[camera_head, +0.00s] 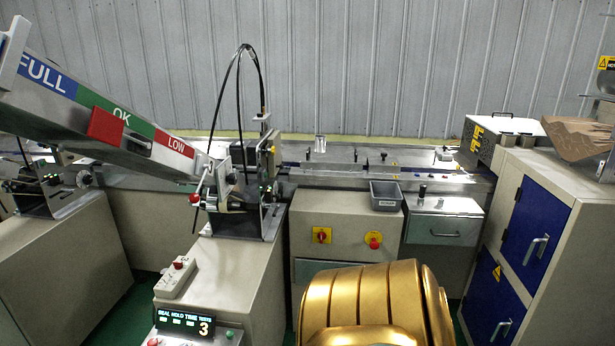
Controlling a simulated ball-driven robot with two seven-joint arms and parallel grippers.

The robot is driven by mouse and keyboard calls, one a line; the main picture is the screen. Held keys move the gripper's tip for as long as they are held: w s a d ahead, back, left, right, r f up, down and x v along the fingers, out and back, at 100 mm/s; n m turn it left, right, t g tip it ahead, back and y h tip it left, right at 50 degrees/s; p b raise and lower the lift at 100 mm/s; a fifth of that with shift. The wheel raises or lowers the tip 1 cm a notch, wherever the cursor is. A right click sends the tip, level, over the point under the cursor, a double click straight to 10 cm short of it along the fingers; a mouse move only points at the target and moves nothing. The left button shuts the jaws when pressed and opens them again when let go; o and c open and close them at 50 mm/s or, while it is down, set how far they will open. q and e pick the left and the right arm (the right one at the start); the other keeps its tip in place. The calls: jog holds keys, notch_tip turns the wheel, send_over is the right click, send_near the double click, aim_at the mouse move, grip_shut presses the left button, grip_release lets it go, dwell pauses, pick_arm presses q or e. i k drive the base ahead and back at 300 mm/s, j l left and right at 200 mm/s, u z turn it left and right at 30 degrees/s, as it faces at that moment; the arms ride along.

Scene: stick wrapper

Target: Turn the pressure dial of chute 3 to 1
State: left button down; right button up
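A sloping metal chute (70,122) with blue FULL, green OK and red LOW bands comes down from the upper left. Its lower end meets a small mechanism (240,185) with a red-tipped lever (194,198) on a beige cabinet. A display (186,322) at the cabinet's front shows a large 3. I cannot make out a pressure dial or its setting at this size. Neither of my grippers is in view.
A grey bin (386,195) and metal drawer unit (443,220) stand right of the mechanism. A blue-doored cabinet (527,220) stands at the right.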

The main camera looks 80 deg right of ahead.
aim_at(232, 179)
jog(key=z, duration=2.05)
jog(key=u, duration=0.2)
jog(key=i+l+u, duration=0.25)
jog(key=l+u, duration=0.25)
jog(key=l, duration=0.15)
jog(key=i+l+u, duration=0.1)
jog(key=l+u, duration=0.15)
jog(key=l, duration=0.1)
